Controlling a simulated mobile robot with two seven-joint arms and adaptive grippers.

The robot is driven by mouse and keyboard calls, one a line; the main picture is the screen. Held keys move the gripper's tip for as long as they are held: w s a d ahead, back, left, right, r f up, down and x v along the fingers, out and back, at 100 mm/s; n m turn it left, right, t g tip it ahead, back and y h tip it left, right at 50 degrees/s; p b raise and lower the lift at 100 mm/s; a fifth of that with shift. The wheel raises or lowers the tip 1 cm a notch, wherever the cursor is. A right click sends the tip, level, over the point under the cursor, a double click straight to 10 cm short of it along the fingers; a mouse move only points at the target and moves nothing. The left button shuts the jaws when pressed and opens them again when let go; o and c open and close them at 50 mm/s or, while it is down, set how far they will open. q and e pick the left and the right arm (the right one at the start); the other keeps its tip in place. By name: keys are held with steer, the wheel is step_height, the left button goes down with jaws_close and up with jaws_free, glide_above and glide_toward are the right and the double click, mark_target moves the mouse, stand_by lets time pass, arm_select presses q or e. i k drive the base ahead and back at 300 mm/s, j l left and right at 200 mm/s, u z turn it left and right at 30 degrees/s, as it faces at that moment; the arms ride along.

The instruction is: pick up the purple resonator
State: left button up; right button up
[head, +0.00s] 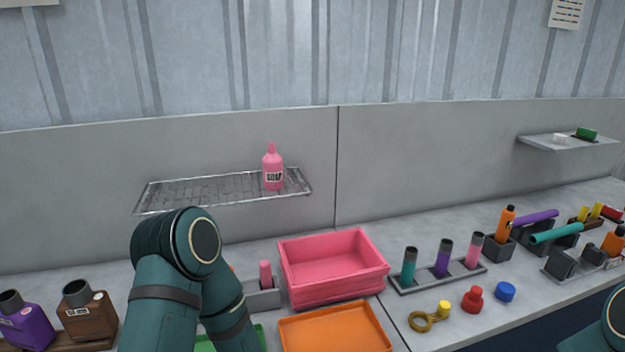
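Several purple things show in the head view, and I cannot tell for certain which is the resonator. A purple tube with a dark grey top (442,259) stands upright in a grey rack (408,289), between a teal tube (408,267) and a pink tube (474,250). A purple rod (535,218) lies tilted across grey holders at the right. A purple canister with a dark neck (25,327) stands at the far left. My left arm reaches in at the lower left, but its gripper is out of view. Only a part of my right arm shows, without its gripper.
A pink bin (333,293) and an orange tray (335,330) sit mid-counter. A yellow ring part (424,321), red stopper (473,299) and blue cap (505,292) lie before the rack. A wire shelf (215,190) holds a pink bottle (272,169). A brown canister (88,313) stands left.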

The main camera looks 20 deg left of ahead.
mark_target(25, 324)
steer(key=u, duration=2.15)
steer(key=j+z, duration=0.1)
steer(key=z, duration=0.3)
steer(key=j+z, duration=0.15)
steer(key=z, duration=0.3)
steer(key=j+z, duration=0.15)
steer(key=z, duration=0.25)
steer(key=j+z, duration=0.35)
steer(key=k+j+z, duration=0.15)
steer(key=j+z, duration=0.2)
steer(key=j, duration=0.2)
steer(key=k+j, duration=0.1)
steer(key=j, duration=0.2)
steer(key=k+j+z, duration=0.15)
steer(key=j, duration=0.15)
steer(key=k+j, duration=0.1)
steer(key=j, duration=0.2)
